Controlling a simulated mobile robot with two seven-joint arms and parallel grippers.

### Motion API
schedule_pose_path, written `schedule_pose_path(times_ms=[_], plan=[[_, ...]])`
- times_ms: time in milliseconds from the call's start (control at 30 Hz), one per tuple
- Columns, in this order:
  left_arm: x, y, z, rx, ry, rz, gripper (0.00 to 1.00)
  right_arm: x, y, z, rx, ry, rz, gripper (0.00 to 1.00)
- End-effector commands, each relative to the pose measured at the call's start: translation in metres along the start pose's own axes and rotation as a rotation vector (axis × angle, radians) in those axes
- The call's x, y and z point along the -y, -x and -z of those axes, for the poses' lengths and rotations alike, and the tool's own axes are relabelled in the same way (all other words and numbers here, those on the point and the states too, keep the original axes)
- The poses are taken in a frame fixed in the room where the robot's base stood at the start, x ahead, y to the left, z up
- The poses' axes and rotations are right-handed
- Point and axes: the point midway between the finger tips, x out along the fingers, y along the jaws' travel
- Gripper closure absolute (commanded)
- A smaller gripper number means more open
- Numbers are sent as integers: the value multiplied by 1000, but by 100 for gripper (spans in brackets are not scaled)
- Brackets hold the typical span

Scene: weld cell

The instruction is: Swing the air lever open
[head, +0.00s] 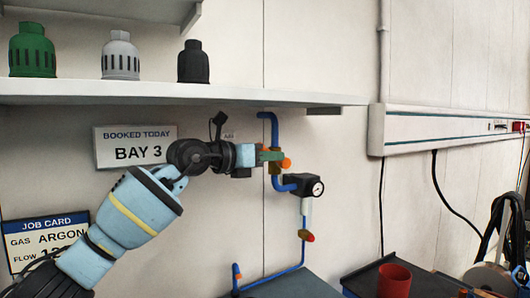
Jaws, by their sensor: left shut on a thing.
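The air lever (286,163) shows as a small orange end on the blue air pipe (274,128), by a brass-coloured valve body (275,169). My left gripper (270,157) reaches in from the left and is shut on the lever. The gripper hides much of the lever, so its exact angle is hard to tell. A black regulator with a round gauge (318,188) sits just below and right of the valve. My right gripper is out of view.
A shelf (240,94) with green, white and black caps runs above my left arm. A "Bay 3" sign (136,146) and a job card (46,240) are on the wall. A red cup (394,280) stands lower right.

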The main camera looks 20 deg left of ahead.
Motion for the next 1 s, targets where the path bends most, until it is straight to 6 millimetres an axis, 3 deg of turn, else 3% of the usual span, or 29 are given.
schedule_pose_path(times_ms=[33,400,433,600,1000], plan=[[1,3,-12,9,-2,-4,100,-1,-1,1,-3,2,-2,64],[0,2,-11,-11,2,-5,100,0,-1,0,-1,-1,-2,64],[0,2,-11,-10,2,-5,83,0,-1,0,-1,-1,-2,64],[0,1,-8,-16,2,-5,63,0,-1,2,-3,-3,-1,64],[-2,-1,1,5,7,1,63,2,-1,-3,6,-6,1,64]])
